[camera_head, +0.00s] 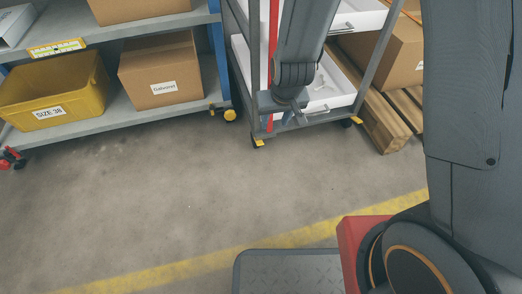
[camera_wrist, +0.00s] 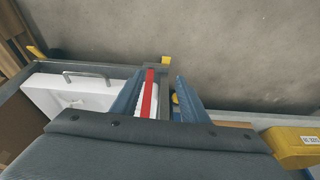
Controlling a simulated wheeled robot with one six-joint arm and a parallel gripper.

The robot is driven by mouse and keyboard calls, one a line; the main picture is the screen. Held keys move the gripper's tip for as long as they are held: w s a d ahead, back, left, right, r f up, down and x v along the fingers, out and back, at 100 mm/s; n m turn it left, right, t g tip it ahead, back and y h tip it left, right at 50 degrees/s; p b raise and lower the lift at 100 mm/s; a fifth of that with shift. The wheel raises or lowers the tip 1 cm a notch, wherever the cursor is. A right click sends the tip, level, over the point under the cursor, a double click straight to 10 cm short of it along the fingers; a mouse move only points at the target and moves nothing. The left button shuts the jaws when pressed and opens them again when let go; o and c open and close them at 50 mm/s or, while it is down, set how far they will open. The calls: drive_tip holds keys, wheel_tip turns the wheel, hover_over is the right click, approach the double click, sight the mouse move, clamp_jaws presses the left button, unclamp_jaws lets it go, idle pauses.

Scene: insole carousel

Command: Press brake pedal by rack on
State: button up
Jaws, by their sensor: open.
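A grey-framed rack (camera_head: 374,62) with white drawers stands at the top centre. A small yellow pedal (camera_head: 258,142) is at its front left foot and also shows in the wrist view (camera_wrist: 166,60), beyond my fingertips. Another yellow pedal (camera_head: 356,121) is at its front right foot. My gripper (camera_head: 283,104) is in front of the rack's left side, above the front left pedal. In the wrist view its two blue-grey fingers (camera_wrist: 158,88) are apart, with a red upright strip (camera_wrist: 149,92) of the rack seen between them. I see no contact with the pedal.
A shelf unit (camera_head: 120,119) at the left holds a yellow bin (camera_head: 55,90) and a cardboard box (camera_head: 162,70). Wooden pallets (camera_head: 385,124) are at the right. The concrete floor in front is clear.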

drive_tip(key=b, duration=0.8)
approach(261, 144)
drive_tip(key=f, duration=0.1)
drive_tip(key=shift+n+t, duration=0.3)
drive_tip(key=shift+b+x, duration=2.45)
drive_tip(key=shift+x, duration=1.3)
drive_tip(key=shift+s+a, duration=0.1)
drive_tip(key=shift+s, duration=0.05)
drive_tip(key=shift+c, duration=0.2)
clamp_jaws()
